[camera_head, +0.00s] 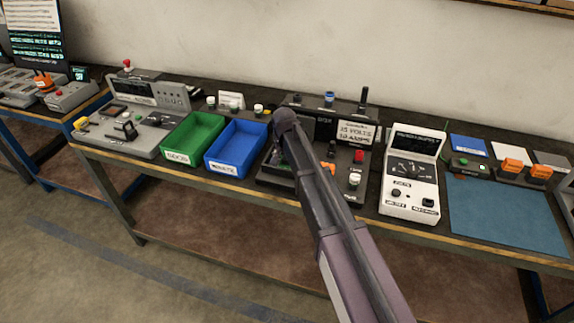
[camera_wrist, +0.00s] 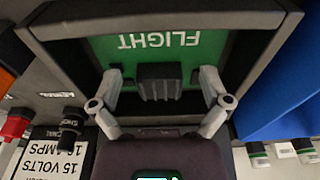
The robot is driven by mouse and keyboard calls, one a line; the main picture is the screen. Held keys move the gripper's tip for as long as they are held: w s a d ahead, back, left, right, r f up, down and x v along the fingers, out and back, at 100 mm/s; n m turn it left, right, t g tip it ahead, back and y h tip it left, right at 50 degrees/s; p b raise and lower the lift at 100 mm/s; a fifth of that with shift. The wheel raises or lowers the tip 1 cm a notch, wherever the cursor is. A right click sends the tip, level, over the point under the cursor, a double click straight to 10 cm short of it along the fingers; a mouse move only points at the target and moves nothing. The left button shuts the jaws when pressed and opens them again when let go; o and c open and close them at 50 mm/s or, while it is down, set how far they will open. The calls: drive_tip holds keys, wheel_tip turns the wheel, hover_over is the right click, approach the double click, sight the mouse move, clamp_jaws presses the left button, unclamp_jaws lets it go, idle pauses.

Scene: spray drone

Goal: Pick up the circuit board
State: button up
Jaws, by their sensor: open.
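The circuit board (camera_wrist: 200,45) is green with white lettering reading FLIGHT, upside down in the wrist view. It lies in a dark framed fixture (camera_wrist: 150,14). A black ribbed block (camera_wrist: 160,88) stands up from the board's near part. My gripper (camera_wrist: 160,78) is open, with one finger on each side of the block and gaps between. I cannot tell whether the fingertips touch the board. In the head view my arm covers the gripper and most of the fixture; a small green part of the board (camera_head: 282,167) shows left of the arm.
A blue bin (camera_head: 236,147) and a green bin (camera_head: 192,136) stand left of the fixture. A panel with a red button (camera_head: 359,156) and a 15 VOLTS label is close on the right. A white meter unit (camera_head: 411,180) and a blue mat (camera_head: 505,215) lie further right.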

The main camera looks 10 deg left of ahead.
idle(0.4)
drive_tip(key=c, duration=1.3)
drive_tip(key=shift+r, duration=0.2)
wheel_tip(320, 180, up, 3)
drive_tip(key=p, duration=0.3)
drive_tip(key=shift+f, duration=0.1)
drive_tip(key=s+d, duration=0.2)
drive_tip(key=s, duration=0.2)
drive_tip(key=s+d+r+p, duration=0.1)
drive_tip(key=s+d, duration=0.1)
drive_tip(key=s, duration=0.3)
drive_tip(key=s+d+r+p, duration=0.1)
drive_tip(key=s+d, duration=0.2)
drive_tip(key=s, duration=0.2)
drive_tip(key=shift+s, duration=0.25)
drive_tip(key=shift+a, duration=0.1)
